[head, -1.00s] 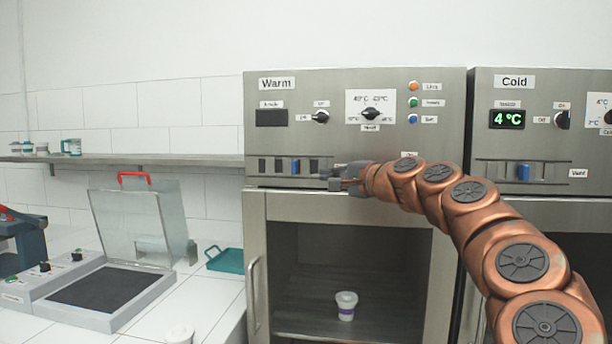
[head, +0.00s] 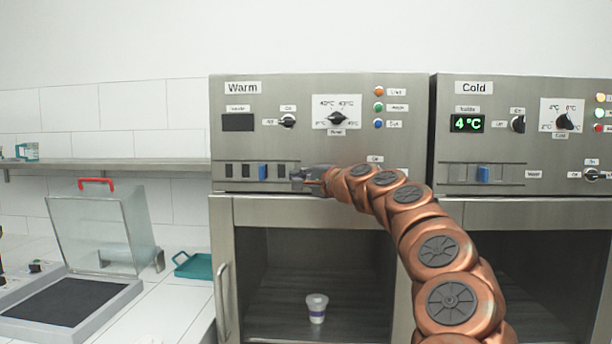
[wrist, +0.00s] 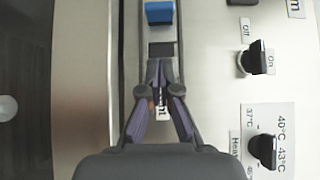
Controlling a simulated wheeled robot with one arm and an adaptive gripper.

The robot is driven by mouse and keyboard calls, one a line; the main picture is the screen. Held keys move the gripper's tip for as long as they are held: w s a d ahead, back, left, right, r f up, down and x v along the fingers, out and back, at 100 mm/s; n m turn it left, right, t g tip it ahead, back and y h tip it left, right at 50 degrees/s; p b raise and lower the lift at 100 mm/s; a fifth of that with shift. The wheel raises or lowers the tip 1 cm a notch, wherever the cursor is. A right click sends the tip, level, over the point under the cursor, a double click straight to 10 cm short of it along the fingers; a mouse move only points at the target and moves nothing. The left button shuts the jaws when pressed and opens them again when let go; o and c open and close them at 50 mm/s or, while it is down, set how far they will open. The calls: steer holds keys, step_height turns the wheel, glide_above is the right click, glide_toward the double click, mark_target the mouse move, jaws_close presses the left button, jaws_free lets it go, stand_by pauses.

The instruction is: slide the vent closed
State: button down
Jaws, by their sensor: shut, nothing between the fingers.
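The vent on the Warm unit is a low horizontal strip with dark slots (head: 230,170) and a blue sliding knob (head: 263,172). The knob sits among the slots, with dark openings visible on both sides of it. My gripper (head: 296,178) is shut and empty, just right of the knob at strip height. In the wrist view the blue knob (wrist: 159,13) is at the top edge, and my gripper (wrist: 158,68) points along the strip toward it. A dark slot (wrist: 162,50) and a gap lie between fingertips and knob. The fingers partly hide the vent label.
The Warm unit's dials (head: 337,118) and colored lights (head: 379,107) are above the strip. Below is a glass-fronted chamber holding a white cup (head: 317,307). The Cold unit (head: 483,88) stands at right with its own blue vent knob (head: 483,174).

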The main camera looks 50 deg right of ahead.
mark_target(265, 172)
steer(key=w, duration=0.2)
steer(key=w+d+p, duration=0.1)
steer(key=w, duration=0.1)
steer(key=shift+w, duration=0.2)
steer(key=shift+w+a+p, duration=0.2)
steer(key=shift+w+a, duration=0.4)
steer(key=shift+w, duration=0.25)
steer(key=shift+w+a+p, duration=0.2)
steer(key=shift+w+a, duration=0.4)
steer(key=shift+w, duration=0.2)
